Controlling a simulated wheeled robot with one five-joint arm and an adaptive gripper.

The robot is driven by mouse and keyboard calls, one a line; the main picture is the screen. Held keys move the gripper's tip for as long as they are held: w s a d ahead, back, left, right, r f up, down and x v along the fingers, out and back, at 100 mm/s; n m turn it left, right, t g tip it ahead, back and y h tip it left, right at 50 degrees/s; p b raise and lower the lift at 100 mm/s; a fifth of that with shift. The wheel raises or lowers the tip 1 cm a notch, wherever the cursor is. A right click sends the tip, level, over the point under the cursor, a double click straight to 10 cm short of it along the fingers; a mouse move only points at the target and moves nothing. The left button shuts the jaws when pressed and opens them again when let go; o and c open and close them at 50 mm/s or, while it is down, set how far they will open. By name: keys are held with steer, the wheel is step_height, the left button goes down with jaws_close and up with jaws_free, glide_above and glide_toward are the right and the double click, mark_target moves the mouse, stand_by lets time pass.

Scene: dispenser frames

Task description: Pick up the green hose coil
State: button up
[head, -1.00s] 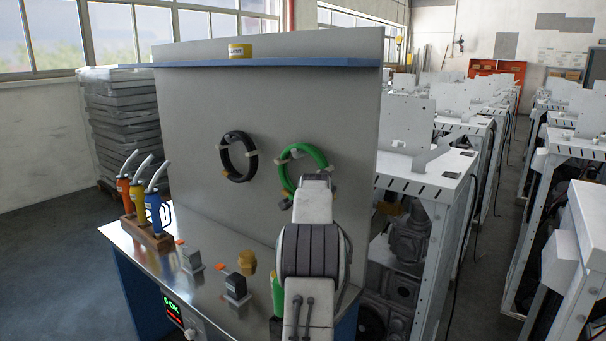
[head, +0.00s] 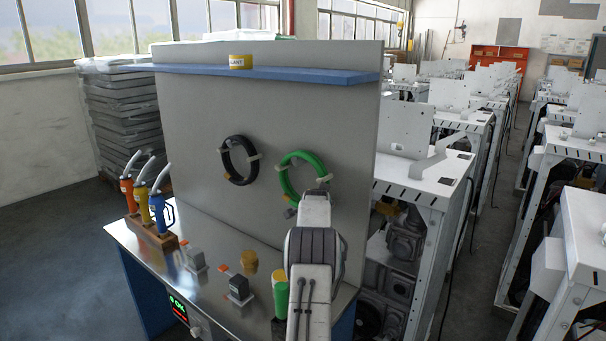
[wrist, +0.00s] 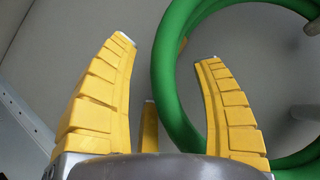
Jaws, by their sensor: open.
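The green hose coil (head: 284,180) hangs on pegs on the grey back panel, right of a black coil. In the wrist view the coil (wrist: 163,80) fills the upper middle and right, very close. My gripper (wrist: 168,50) is open, with yellow ribbed fingers. In that view its left finger lies outside the ring and its right finger inside it, with the hose's left arc between them. The fingers look empty; I cannot tell whether they touch the hose. In the head view my wrist hides the lower right of the coil, and the fingers are mostly hidden.
The black coil (head: 229,160) hangs left of the green one. A blue shelf (head: 290,76) carries a yellow-labelled container (head: 241,61). White machine frames (head: 425,185) stand to the right.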

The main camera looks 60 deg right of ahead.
steer(key=shift+w+d+f, duration=0.1)
steer(key=shift+d+f, duration=0.05)
stand_by(0.3)
jaws_close()
steer(key=shift+r, duration=0.2)
stand_by(0.3)
